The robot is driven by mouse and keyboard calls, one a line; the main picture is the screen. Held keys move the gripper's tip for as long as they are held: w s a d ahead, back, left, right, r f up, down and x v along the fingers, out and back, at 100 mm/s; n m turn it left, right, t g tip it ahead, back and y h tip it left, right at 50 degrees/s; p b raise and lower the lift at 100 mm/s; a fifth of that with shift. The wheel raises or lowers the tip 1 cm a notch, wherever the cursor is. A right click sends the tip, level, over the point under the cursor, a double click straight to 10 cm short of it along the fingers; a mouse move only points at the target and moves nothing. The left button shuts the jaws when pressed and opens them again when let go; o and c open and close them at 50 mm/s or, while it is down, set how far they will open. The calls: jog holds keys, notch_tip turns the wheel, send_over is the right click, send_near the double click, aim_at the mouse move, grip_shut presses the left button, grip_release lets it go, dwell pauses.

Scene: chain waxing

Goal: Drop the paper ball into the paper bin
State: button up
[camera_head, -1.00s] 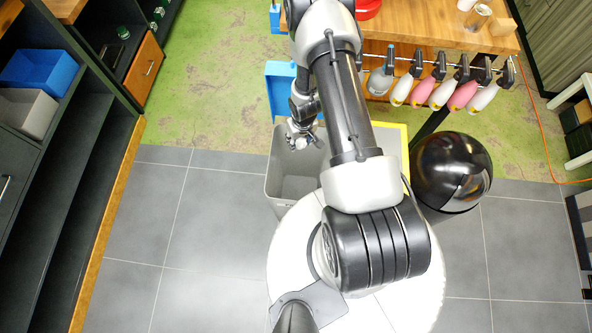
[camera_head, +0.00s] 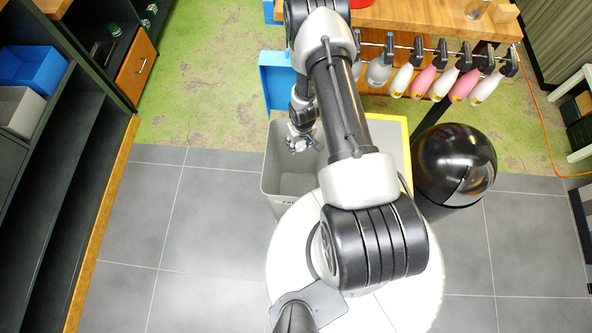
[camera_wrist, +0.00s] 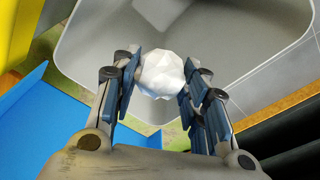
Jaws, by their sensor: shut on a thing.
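The white, faceted paper ball (camera_wrist: 161,74) is between the two fingers of my gripper (camera_wrist: 158,80) in the wrist view. The fingers are shut on it from both sides. Behind the ball in that view is the open mouth of the grey bin (camera_wrist: 95,42). The ball cannot be made out clearly in the head view. The inside of the bin that shows looks empty.
A blue open lid or bin (camera_head: 278,82) stands just behind the grey bin. A yellow-rimmed bin (camera_head: 404,130) is to the right, partly behind my arm. A black round-topped bin (camera_head: 454,165) stands further right. A wooden table (camera_head: 415,18) with hanging bottles is at the back.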

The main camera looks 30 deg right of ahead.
jog(key=o, duration=0.8)
jog(key=shift+r, duration=0.1)
jog(key=r, duration=0.4)
jog(key=s+r, duration=0.1)
jog(key=r, duration=0.6)
jog(key=shift+s+r, duration=0.25)
jog(key=shift+r, duration=0.1)
